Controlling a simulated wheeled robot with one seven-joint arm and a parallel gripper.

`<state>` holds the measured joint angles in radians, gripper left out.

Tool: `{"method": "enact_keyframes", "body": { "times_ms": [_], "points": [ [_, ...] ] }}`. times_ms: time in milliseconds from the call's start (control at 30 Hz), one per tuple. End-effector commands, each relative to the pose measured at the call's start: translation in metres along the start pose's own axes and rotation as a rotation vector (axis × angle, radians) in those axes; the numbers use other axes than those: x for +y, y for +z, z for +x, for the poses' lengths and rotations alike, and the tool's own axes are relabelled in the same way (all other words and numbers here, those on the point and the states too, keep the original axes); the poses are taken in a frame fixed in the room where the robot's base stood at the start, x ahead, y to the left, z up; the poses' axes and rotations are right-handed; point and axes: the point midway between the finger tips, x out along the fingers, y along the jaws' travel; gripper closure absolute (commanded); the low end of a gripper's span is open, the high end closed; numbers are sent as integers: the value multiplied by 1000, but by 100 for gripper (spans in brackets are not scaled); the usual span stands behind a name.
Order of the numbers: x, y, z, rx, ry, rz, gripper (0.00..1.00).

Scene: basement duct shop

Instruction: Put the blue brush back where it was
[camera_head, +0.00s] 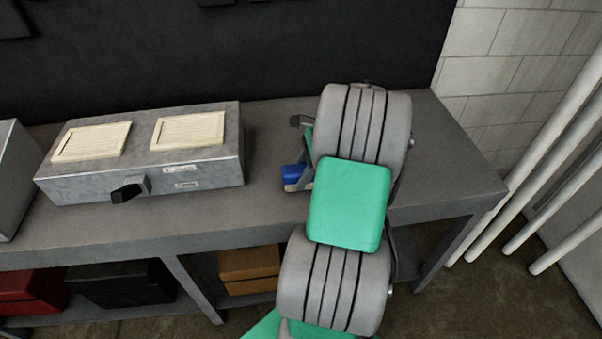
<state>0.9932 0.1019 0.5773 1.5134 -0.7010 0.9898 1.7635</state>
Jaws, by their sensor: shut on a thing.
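A small blue thing, which I take to be the blue brush (292,174), shows at the left edge of my arm, over the grey workbench (262,221). Only part of it shows; my arm hides the rest. My gripper (303,178) is mostly hidden behind the arm's grey and green links. It is shut on the blue brush. I cannot tell whether the brush touches the bench top or is held just above it.
A grey metal box (215,172) with two cream slatted panels and a black front handle stands left of my arm. Another grey box (14,180) is at the far left. Red, black and orange bins sit below. White pipes (545,150) lean at right. The bench's right end is clear.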

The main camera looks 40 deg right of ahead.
Motion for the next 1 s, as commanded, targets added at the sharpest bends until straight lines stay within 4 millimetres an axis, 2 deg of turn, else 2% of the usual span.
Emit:
{"method": "enact_keyframes", "body": {
  "times_ms": [33, 300, 567, 667, 1000],
  "points": [
    [0, 0, 1, 0, 1, 0, 53],
    [0, 0, 1, 0, 1, 0, 33],
    [0, 1, -2, 0, -1, 0, 33],
    [0, 1, -14, 0, -2, -1, 33],
    [0, 2, -101, 1, -2, 1, 33]
  ]
}}
